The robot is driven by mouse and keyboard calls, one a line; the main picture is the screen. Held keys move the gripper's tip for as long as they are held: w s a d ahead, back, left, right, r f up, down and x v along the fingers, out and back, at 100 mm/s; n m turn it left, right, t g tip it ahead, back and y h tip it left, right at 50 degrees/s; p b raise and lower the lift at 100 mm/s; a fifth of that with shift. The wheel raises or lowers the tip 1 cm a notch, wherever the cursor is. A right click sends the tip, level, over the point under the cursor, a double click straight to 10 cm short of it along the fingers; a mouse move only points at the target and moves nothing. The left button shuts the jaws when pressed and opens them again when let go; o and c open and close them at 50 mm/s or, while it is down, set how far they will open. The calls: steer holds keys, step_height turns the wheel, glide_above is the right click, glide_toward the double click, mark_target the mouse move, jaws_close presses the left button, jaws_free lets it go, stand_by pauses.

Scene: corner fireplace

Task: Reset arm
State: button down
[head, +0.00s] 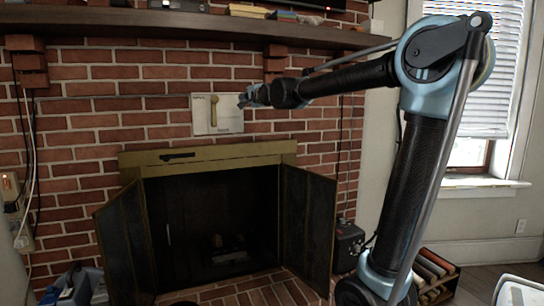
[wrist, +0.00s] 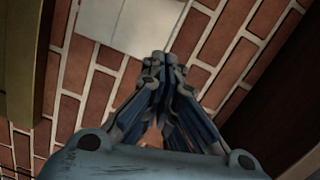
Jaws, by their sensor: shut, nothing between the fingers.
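My gripper (head: 247,98) is at the end of my arm, which reaches left across the brick wall in the head view. Its tip is at the right edge of the white panel (head: 205,127) with the upright lever; I cannot tell whether they touch. In the wrist view my gripper (wrist: 158,62) has its fingers together with nothing between them. The white panel (wrist: 120,22) lies just beyond the fingertips there, at upper left. The lever is not clear in the wrist view.
A fireplace (head: 205,225) with a brass top frame stands below, its two doors (head: 127,240) swung open. A wooden mantel shelf (head: 130,25) runs above. A window (head: 490,80) is at right. A crate of logs (head: 435,270) sits on the floor.

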steer(key=s+d+f+n+g+h, duration=0.25)
steer(key=s+d+f, duration=0.45)
steer(key=d+f, duration=0.5)
steer(key=s+d+f+n+g+h, duration=0.2)
steer(key=s+d+f+g+h, duration=0.15)
steer(key=s+d+f, duration=0.7)
steer(key=s+d+f+n+g+h, duration=0.1)
steer(key=s+d+f+n+g, duration=0.1)
steer(key=s+d+f, duration=0.6)
steer(key=s+d+f+n+g+h, duration=0.2)
steer(key=s+d+f, duration=0.5)
steer(key=s+f, duration=1)
steer(key=f+n+g, duration=0.1)
steer(key=g, duration=0.1)
steer(key=shift+d+g+h, duration=0.3)
steer(key=shift+d, duration=0.1)
steer(key=shift+w+f, duration=0.15)
steer(key=shift+w, duration=0.25)
